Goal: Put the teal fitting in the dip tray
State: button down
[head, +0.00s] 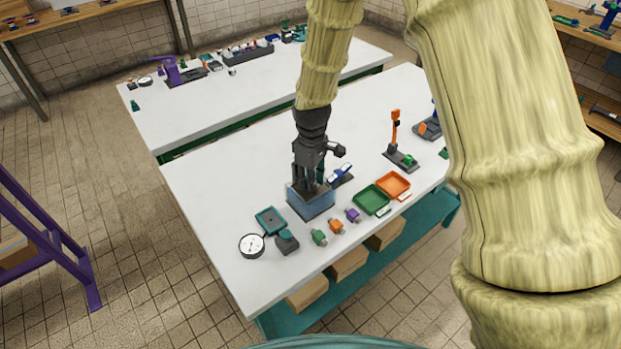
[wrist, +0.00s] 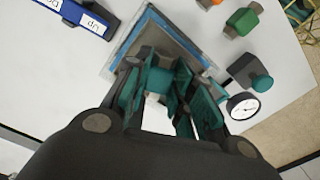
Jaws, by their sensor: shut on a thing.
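My gripper (head: 311,186) points down over a blue-grey open-topped tray (head: 304,206), which looks like the dip tray. Its fingertips reach down to or inside the tray's rim; the exact depth is hard to tell. In the wrist view the tray's blue wall (wrist: 126,47) surrounds the fingertips. My gripper is shut on the teal fitting (wrist: 159,82), which shows as a small teal patch between the fingers. Most of the fitting is hidden by the fingers, and I cannot tell whether it touches the tray's floor.
Green (head: 319,237), orange (head: 336,226) and purple (head: 352,215) fittings stand in a row in front of the tray. A dark block with a teal knob (head: 287,241), a gauge (head: 251,246) and a flat teal tray (head: 271,220) lie left. Green (head: 371,200) and orange (head: 393,185) trays lie right.

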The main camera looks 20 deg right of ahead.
jog(key=c, duration=1.2)
grip_release()
jog(key=shift+f, duration=0.1)
notch_tip(320, 180, up, 12)
jog(key=b, duration=0.2)
jog(key=shift+b, duration=0.3)
